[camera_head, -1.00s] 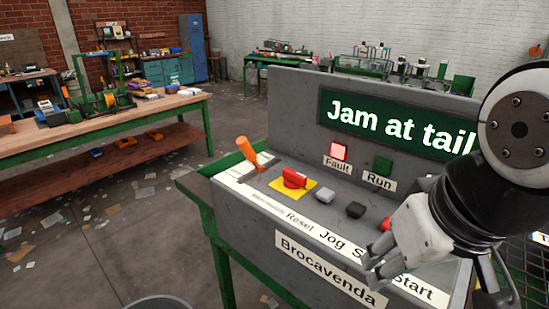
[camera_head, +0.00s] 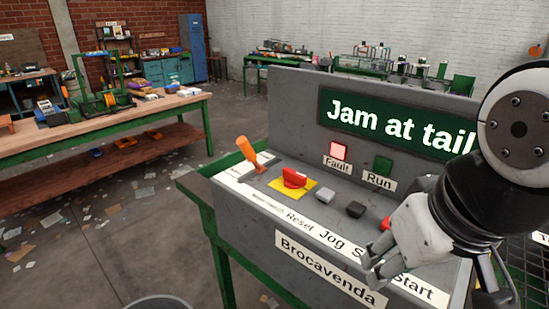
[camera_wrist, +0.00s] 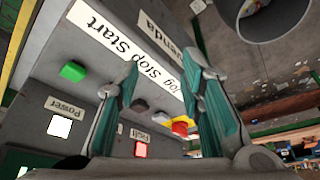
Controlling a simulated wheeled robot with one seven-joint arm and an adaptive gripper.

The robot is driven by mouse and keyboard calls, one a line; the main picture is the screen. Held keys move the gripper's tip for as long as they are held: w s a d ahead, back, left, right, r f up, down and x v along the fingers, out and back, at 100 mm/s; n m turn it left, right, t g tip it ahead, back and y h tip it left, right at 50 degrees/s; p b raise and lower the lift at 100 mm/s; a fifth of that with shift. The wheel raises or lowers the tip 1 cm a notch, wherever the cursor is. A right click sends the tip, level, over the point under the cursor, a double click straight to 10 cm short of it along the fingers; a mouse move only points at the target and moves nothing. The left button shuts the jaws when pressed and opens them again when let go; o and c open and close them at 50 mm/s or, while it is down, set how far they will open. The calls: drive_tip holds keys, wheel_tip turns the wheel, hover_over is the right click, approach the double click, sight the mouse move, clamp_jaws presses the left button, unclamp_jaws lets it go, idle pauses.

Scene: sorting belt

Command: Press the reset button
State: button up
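The reset button appears to be the light grey button (camera_head: 325,195) on the sloping console top, in line with the printed word Reset. It stands between the red switch on a yellow plate (camera_head: 294,179) and the black button (camera_head: 355,209). My gripper (camera_head: 378,268) is over the front right of the console, to the right of the grey button and apart from it. It partly covers the Stop label and the red button (camera_head: 386,223). In the wrist view my gripper's teal-lined fingers (camera_wrist: 163,75) are spread with nothing between them.
The console (camera_head: 235,215) carries an orange lever (camera_head: 246,150), a lit red Fault lamp (camera_head: 338,151) and a green screen (camera_head: 400,125) reading "Jam at tail". The green button (camera_wrist: 72,70) shows in the wrist view. A wooden workbench (camera_head: 100,122) stands at left, with open floor between.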

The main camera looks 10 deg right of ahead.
clamp_jaws()
idle(1.3)
